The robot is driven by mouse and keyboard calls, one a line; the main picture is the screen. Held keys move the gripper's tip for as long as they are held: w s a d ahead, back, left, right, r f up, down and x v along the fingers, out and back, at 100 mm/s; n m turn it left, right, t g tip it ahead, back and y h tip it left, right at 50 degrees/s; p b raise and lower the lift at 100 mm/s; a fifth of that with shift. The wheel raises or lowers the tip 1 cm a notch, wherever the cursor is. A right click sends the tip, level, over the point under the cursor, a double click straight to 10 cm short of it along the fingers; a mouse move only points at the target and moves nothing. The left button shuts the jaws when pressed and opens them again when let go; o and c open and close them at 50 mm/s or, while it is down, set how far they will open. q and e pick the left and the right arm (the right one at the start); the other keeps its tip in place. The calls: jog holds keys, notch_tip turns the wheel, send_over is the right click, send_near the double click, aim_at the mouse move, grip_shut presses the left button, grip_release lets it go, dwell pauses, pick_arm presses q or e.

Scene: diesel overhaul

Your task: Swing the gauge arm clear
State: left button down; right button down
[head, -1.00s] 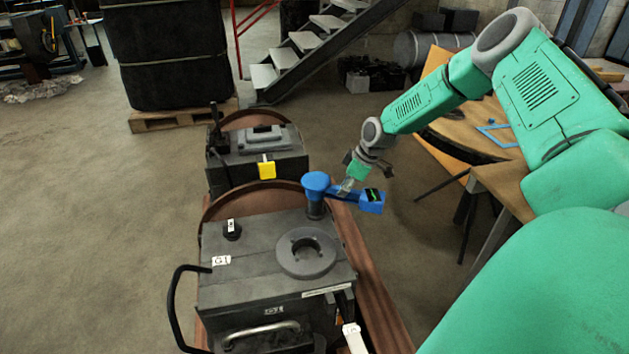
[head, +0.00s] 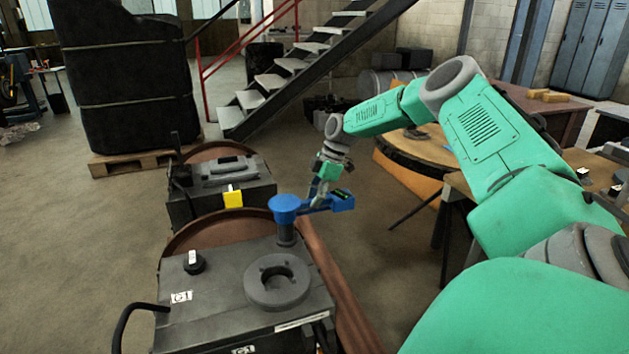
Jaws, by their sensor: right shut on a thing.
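The blue gauge arm (head: 318,205) reaches out to the right from its round blue hub (head: 284,205), past the right side of the dark grey engine block (head: 225,290). The hub sits on a short dark post (head: 287,234) at the block's back right corner. A small dark display with a green trace is at the arm's outer end. My right gripper (head: 320,199) is shut on the blue gauge arm, between the hub and the display. Its fingertips are small and partly hidden behind the arm. My left gripper is out of view.
A grey ring (head: 277,283) lies on the block's top. A second block (head: 220,187) with a yellow tag stands behind. A wooden table (head: 455,185) is at the right, under my right arm. A metal staircase (head: 290,68) is at the back.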

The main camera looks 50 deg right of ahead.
aim_at(329, 195)
dwell(0.3)
jog(key=c, duration=1.6)
grip_release()
jog(key=shift+o, duration=0.8)
jog(key=shift+w+f, duration=0.1)
jog(key=shift+w, duration=0.05)
jog(key=shift+d, duration=0.1)
jog(key=shift+d+r, duration=0.1)
jog(key=shift+r, duration=0.2)
jog(key=v, duration=1.1)
jog(key=shift+d, duration=0.1)
